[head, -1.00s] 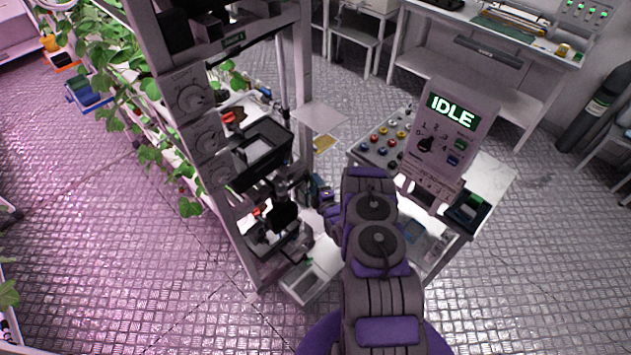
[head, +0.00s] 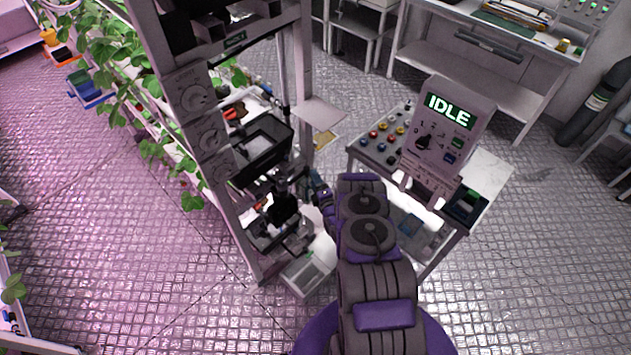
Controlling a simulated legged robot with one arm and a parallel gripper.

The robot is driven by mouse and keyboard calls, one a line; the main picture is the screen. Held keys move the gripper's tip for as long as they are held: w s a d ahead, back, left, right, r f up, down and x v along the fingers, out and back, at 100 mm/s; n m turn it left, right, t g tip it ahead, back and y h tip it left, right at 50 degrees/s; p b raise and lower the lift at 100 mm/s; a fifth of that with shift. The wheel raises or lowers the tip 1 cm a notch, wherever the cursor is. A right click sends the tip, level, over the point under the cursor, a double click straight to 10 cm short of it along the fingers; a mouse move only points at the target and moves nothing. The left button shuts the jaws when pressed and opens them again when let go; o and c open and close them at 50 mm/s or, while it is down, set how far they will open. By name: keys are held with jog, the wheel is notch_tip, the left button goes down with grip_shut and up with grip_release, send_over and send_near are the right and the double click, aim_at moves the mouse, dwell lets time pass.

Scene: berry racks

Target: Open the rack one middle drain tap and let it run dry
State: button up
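A tall grey rack frame (head: 172,72) stands left of centre, with several round dials on its post. A black tray (head: 262,150) sits on its middle level. Below it, dark fittings (head: 283,208) show near the rack's lower level; I cannot tell which of them, if any, is the middle drain tap. My purple and grey arm reaches from the bottom toward the rack's lower right side. My gripper (head: 322,193) is small and dark at the arm's far end, close to these fittings. I cannot see whether it touches anything or whether its fingers are apart.
A small pale box (head: 306,274) is at the rack's foot. A workbench (head: 480,75) is behind. Open metal floor (head: 120,260) lies left.

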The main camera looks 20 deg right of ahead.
jog(key=o, duration=0.4)
jog(key=shift+a, duration=0.1)
jog(key=shift+o, duration=0.2)
jog(key=s+p, duration=0.1)
jog(key=s, duration=1.6)
jog(key=shift+s+a+f, duration=0.15)
jog(key=shift+s+a, duration=0.05)
jog(key=shift+a, duration=0.1)
